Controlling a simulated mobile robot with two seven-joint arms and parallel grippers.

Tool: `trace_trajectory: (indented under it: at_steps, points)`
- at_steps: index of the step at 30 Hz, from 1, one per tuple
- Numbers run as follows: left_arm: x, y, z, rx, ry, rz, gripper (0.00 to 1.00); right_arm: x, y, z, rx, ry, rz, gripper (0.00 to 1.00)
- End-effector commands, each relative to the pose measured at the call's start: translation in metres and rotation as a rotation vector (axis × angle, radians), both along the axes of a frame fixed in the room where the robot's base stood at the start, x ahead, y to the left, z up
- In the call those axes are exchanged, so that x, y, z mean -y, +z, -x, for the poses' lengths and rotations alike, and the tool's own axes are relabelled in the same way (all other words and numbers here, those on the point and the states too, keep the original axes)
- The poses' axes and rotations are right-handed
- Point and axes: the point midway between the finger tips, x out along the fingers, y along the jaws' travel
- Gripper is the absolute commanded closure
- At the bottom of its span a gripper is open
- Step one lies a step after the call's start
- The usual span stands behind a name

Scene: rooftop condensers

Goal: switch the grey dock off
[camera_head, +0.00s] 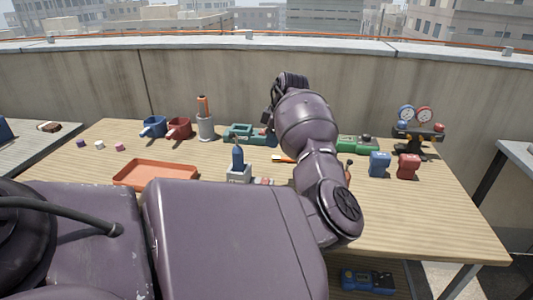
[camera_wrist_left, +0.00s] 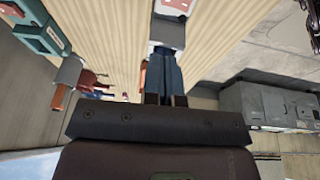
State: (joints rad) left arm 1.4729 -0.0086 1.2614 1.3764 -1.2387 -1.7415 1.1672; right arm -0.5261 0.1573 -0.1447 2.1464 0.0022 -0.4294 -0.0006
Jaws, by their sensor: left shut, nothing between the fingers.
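The grey dock (camera_head: 239,175) stands near the middle of the table with a dark blue handset (camera_head: 237,157) upright in it. A small red and white piece (camera_head: 263,181) shows at its right foot; I cannot tell its switch position. My left gripper (camera_head: 271,138) is behind and to the right of the dock, partly hidden by my arm, pointing down. In the left wrist view its blue fingers (camera_wrist_left: 167,55) are shut and empty. A grey block (camera_wrist_left: 170,32) with white and red beyond the tips looks like the dock; touching or apart is unclear.
A teal dock (camera_head: 240,132) lies behind, also in the wrist view (camera_wrist_left: 42,36). An orange tray (camera_head: 155,175), a grey holder (camera_head: 205,127), mugs (camera_head: 178,128), a green unit (camera_head: 357,145), blue (camera_head: 379,164) and red (camera_head: 408,166) blocks and gauges (camera_head: 415,115) surround it. The front right is clear.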

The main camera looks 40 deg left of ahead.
Motion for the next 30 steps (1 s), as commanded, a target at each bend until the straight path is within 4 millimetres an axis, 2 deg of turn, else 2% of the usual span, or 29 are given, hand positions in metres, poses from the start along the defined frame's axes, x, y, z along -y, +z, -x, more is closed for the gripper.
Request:
trace_trajectory:
  at_steps: [3,7,30]
  points:
    - [0.002,0.015,-0.004,0.002,0.001,0.000,1.00,0.000,0.001,-0.001,0.002,0.000,0.000,0.57]
    - [0.003,0.021,-0.007,0.000,0.000,-0.001,1.00,0.000,0.002,-0.002,0.005,0.000,0.001,0.57]
    - [0.003,0.022,-0.007,-0.001,0.000,0.000,1.00,0.003,0.007,-0.007,0.018,-0.003,0.005,0.57]
